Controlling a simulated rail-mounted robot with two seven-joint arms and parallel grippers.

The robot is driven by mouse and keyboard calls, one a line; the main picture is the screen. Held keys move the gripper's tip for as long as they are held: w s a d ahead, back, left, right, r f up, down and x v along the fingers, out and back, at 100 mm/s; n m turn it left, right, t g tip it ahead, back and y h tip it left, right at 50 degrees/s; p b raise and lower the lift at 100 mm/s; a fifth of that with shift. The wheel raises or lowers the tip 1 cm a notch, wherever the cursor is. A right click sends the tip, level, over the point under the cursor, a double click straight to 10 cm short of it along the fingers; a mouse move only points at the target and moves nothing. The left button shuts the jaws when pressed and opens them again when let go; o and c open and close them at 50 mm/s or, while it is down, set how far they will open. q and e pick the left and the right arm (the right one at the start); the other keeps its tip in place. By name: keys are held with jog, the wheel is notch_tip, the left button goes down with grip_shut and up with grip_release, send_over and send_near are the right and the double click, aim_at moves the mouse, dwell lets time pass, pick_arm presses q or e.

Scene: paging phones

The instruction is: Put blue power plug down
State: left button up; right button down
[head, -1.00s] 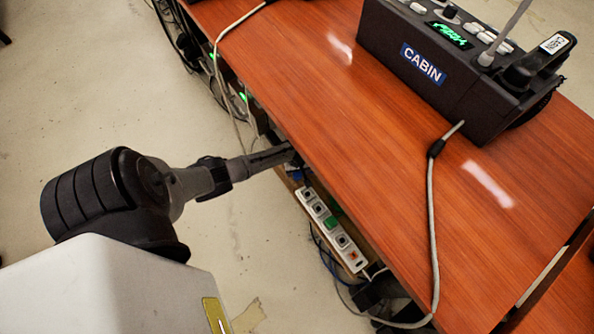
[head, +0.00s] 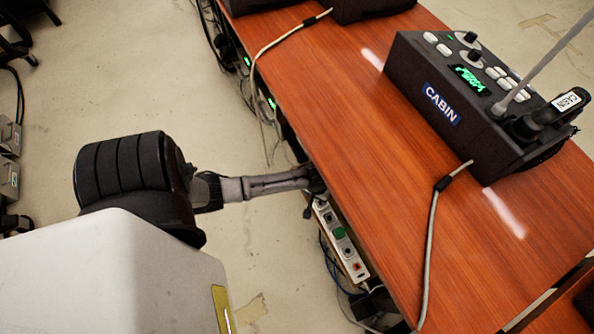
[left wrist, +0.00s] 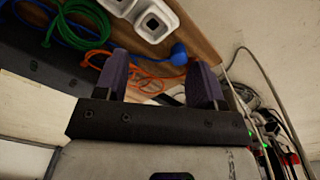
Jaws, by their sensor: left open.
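My left gripper (head: 318,180) reaches in at the desk's left edge, near the upper end of a white power strip (head: 341,241). In the left wrist view the left gripper (left wrist: 160,72) has its two dark fingers wide apart, with nothing held. A small blue plug (left wrist: 179,54) shows beyond the fingers, close to the near end of the white strip (left wrist: 150,18). I cannot tell whether it touches the strip or the wooden board. In the head view the plug cannot be made out. My right gripper is in neither view.
Orange (left wrist: 150,78), green and blue cables lie around the fingers in the left wrist view. The brown desk (head: 370,180) carries a black CABIN phone unit (head: 470,100) and a grey cable (head: 428,240). Open floor (head: 130,70) lies to the left.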

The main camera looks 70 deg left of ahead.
pick_arm(q)
jog(key=s+d+r+m+t, duration=0.1)
jog(key=s+d+r+m, duration=0.4)
jog(key=r, duration=0.4)
jog(key=s+d+r+m+t, duration=0.2)
jog(key=s+d+r+m, duration=0.3)
jog(key=s+d+r, duration=0.2)
notch_tip(320, 180, up, 2)
jog(key=shift+s+d+r, duration=0.2)
jog(key=shift+s+d, duration=0.15)
jog(key=shift+d, duration=0.65)
